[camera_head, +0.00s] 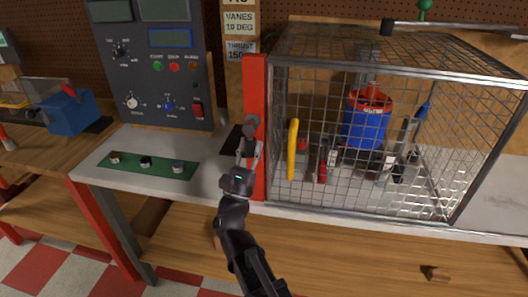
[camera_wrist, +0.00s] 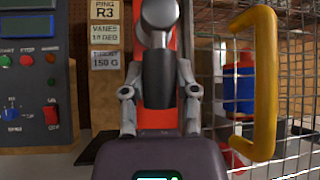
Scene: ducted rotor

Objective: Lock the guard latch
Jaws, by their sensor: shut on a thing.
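The guard latch (camera_head: 251,126) is on the red post at the left edge of the wire-mesh guard (camera_head: 345,192). In the wrist view it shows a light grey metal head (camera_wrist: 160,14) and a dark grip (camera_wrist: 158,82) below it. My gripper (camera_head: 249,150) is shut on the dark grip, with one finger on each side of it. The yellow guard handle (camera_head: 293,150) stands upright just right of the post and also shows in the wrist view (camera_wrist: 265,85). The guard front looks close against the post; any small gap is hard to tell.
Inside the guard are a red and blue rotor unit (camera_head: 366,120) and several tools. A control panel (camera_head: 150,65) stands left of the post. A green strip with several knobs (camera_head: 147,165) lies on the bench top. The floor in front is mostly clear.

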